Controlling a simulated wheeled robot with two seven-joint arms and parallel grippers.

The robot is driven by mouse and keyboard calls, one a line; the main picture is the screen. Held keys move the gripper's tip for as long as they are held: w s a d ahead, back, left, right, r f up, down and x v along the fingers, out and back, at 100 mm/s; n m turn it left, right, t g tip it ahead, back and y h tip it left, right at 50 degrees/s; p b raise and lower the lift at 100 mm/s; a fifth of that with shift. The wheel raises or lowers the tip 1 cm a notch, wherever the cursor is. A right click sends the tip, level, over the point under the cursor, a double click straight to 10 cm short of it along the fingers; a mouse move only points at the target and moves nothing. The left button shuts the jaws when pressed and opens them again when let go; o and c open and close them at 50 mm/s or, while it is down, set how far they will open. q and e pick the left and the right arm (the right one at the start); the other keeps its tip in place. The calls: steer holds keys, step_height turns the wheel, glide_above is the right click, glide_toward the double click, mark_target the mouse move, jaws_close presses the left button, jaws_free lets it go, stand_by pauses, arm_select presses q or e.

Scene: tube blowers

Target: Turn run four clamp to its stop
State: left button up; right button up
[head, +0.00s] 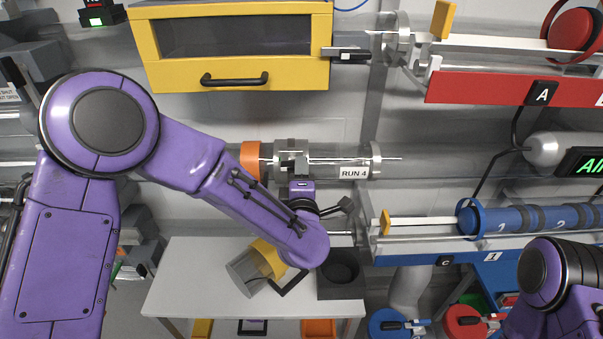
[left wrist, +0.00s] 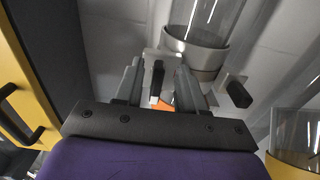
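The run four tube is a clear horizontal tube with a RUN 4 label (head: 354,172) in the head view. A silver clamp (head: 291,152) sits around its left part, beside an orange ring (head: 250,160). My left gripper (head: 296,178) is just below the clamp, its fingers mostly hidden. In the left wrist view my left gripper (left wrist: 158,88) is open, with a small black handle (left wrist: 157,78) on a metal plate between its fingers. Gaps show on both sides of the handle. Behind it is a grey collar (left wrist: 197,52) on clear tube. My right gripper is out of view.
A yellow cabinet (head: 235,75) with a black handle hangs above the tube. Below, a white table (head: 195,270) bears a tilted grey and yellow vessel (head: 256,268) and a dark block (head: 342,275). A red rail (head: 490,88) and a blue tube (head: 530,218) are at the right.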

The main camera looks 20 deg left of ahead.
arm_select(q)
steer(key=b+v, duration=0.1)
steer(key=v, duration=0.9)
steer(key=shift+s+b, duration=0.25)
steer(key=shift+b, duration=0.15)
